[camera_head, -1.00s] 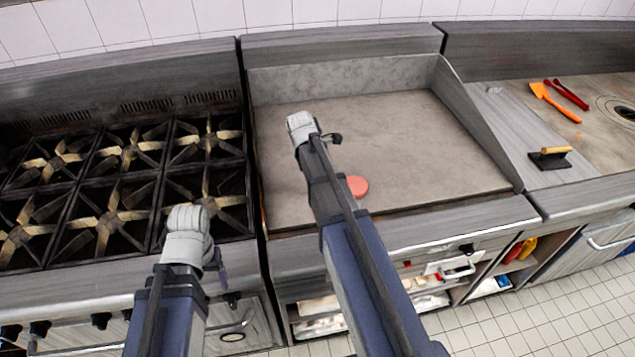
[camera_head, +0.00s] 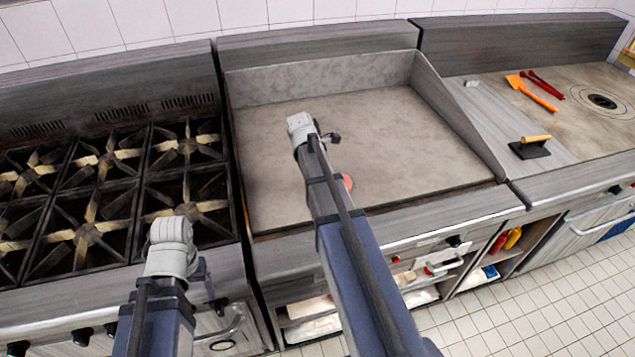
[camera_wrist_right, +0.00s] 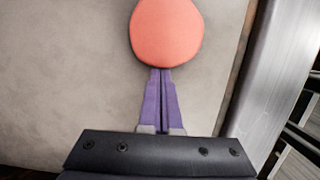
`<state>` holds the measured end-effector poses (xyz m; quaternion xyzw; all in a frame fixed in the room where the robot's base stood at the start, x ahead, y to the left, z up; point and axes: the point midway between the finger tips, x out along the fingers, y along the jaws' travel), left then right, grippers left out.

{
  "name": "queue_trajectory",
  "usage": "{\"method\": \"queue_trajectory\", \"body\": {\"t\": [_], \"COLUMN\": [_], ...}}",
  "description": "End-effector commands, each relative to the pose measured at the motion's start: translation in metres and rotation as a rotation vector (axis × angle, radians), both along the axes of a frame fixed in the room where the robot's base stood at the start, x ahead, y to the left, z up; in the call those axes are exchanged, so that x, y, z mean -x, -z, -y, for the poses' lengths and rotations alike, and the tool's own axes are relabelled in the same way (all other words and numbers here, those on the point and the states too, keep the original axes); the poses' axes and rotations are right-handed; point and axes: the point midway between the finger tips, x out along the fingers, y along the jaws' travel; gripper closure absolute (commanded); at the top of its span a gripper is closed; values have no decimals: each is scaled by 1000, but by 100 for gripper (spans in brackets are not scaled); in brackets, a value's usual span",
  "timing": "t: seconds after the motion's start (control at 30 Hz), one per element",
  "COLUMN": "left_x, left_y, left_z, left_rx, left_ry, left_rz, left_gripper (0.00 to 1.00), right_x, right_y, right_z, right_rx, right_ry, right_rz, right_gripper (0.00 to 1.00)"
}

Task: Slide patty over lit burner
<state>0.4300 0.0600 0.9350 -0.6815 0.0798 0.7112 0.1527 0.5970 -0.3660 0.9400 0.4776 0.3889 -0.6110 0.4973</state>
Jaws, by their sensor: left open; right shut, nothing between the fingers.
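A round reddish-pink patty (camera_head: 347,181) lies on the grey griddle plate (camera_head: 400,130), largely covered by my right arm in the head view. In the right wrist view the whole near side of the patty (camera_wrist_right: 167,32) shows. My right gripper (camera_wrist_right: 161,72) is shut and empty, its purple fingertips at the patty's near edge, touching or nearly so. My left gripper (camera_head: 203,270) is open and empty near the front of the gas range (camera_head: 95,210), mostly hidden by its wrist. No flame shows on the range burners, and I cannot tell which burner is lit.
A raised steel side wall (camera_head: 455,110) bounds the griddle on the right. Beyond it lie an orange spatula (camera_head: 530,92), red tongs (camera_head: 545,84) and a black press (camera_head: 530,149). The griddle plate right of the patty is clear.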

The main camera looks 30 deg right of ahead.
Motion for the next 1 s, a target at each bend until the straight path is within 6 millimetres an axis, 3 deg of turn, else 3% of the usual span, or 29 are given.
{"method": "queue_trajectory", "body": {"t": [0.7, 0.83, 1.0], "left_x": [0, 0, 0], "left_y": [0, 0, 0], "left_z": [0, 0, 0], "left_rx": [0, 0, 0], "left_ry": [0, 0, 0], "left_rz": [0, 0, 0], "left_gripper": [23, 23, 23], "right_x": [41, 48, 54], "right_y": [0, 0, 0], "right_z": [208, 240, 261], "right_rx": [2, 2, 2], "right_ry": [7, 5, 2], "right_rz": [-1, 0, 0], "right_gripper": [100, 100, 100]}}
